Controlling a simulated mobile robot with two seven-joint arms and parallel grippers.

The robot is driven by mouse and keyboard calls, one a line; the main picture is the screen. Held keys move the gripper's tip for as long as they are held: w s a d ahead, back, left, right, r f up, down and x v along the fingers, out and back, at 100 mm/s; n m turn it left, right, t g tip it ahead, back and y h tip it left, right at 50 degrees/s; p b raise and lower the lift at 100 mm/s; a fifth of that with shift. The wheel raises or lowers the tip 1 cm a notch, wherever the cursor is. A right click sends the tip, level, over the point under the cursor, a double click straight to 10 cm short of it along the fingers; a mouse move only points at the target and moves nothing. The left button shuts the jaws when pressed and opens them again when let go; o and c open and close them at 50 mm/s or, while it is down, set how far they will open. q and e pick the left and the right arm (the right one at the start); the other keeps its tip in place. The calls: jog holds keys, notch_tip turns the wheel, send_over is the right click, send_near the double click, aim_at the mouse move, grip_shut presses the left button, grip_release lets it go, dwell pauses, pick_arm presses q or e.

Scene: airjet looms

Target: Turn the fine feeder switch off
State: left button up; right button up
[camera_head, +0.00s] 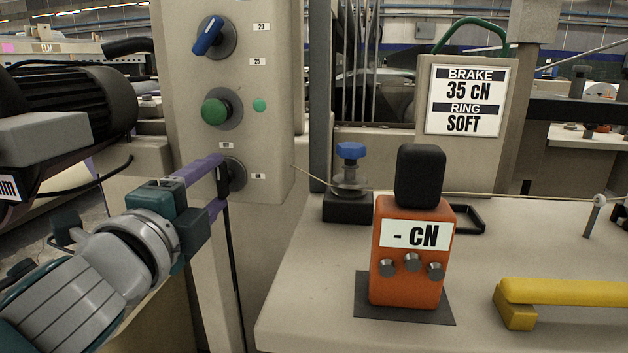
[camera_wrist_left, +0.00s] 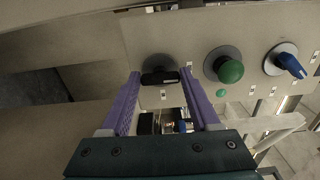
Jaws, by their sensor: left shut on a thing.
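A black-handled rotary switch (camera_head: 223,179) sits lowest on the beige control panel (camera_head: 270,130). I take it as the fine feeder switch, though its small labels are too small to read surely. My left gripper (camera_head: 219,186), with purple fingers, reaches it from the left. In the left wrist view the switch's black handle (camera_wrist_left: 160,78) lies between the two fingertips (camera_wrist_left: 161,74), and the gripper is shut on it. The fingers partly hide the switch in the head view. My right gripper is in neither view.
Above are a green button (camera_head: 214,111) and a blue rotary switch (camera_head: 207,36). To the right, an orange cN meter (camera_head: 408,270), a blue-topped knob (camera_head: 351,152) and a yellow handle (camera_head: 560,292) are on the table. A dark motor (camera_head: 75,105) stands at left.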

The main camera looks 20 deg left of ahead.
pick_arm(q)
jog(key=shift+n, duration=0.3)
jog(key=o, duration=1.4)
jog(key=shift+c, duration=0.2)
jog(key=shift+s, duration=0.1)
jog(key=v, duration=0.9)
jog(key=shift+s+d, duration=0.15)
jog(key=shift+s, duration=0.2)
